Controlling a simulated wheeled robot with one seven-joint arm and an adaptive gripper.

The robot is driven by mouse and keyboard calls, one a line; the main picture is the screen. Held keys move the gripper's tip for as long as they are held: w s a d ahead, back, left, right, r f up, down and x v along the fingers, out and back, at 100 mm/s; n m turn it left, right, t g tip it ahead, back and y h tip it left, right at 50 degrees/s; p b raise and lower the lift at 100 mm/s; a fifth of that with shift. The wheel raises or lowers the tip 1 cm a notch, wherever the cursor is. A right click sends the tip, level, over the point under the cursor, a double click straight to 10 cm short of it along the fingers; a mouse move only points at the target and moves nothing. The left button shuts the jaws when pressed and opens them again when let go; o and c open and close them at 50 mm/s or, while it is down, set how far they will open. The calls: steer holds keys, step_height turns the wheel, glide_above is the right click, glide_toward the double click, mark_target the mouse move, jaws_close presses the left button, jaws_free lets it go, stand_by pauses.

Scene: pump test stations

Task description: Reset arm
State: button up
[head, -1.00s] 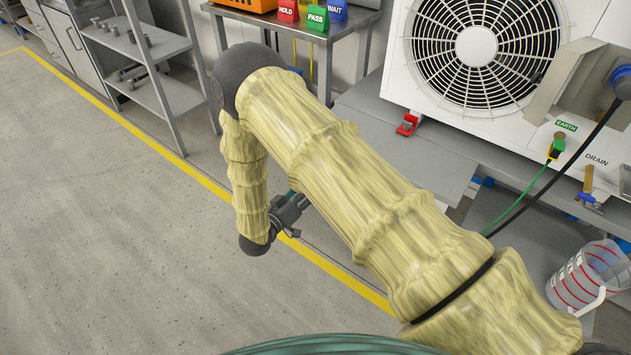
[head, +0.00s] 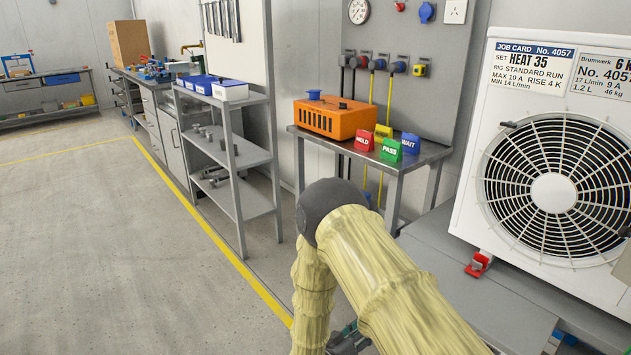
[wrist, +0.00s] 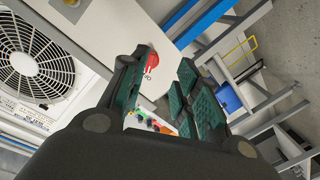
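My arm (head: 385,275), in a pale yellow wrinkled cover with a dark elbow joint, folds down at the bottom centre of the head view. My gripper shows only in part there, as a dark shape at the bottom edge behind the arm. In the wrist view, my gripper (wrist: 160,92) has its teal-padded fingers apart. Nothing is held between them; a red round knob (wrist: 152,60) and a white panel show in the background beyond.
The white fan unit (head: 470,190) stands on a grey bench at the right. A steel table (head: 345,152) holds an orange case (head: 335,118) and coloured signs behind my arm. A grey shelf rack (head: 228,150) is left of it. The floor (head: 110,250) at left is clear.

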steer(key=s+d+f+n+g+y, duration=0.1)
steer(key=s+d+f+n+y, duration=0.1)
steer(key=s+d+f+y, duration=0.5)
steer(key=s+d+f+n+g+y, duration=0.1)
steer(key=s+f+g+y, duration=0.35)
steer(key=s, duration=1.05)
steer(key=s+g+y, duration=0.1)
steer(key=s+g, duration=0.5)
steer(key=s, duration=1.3)
step_height(320, 180, up, 18)
steer(key=p, duration=1.9)
steer(key=shift+w+a, duration=0.2)
steer(key=shift+a, duration=0.2)
steer(key=shift+r, duration=0.1)
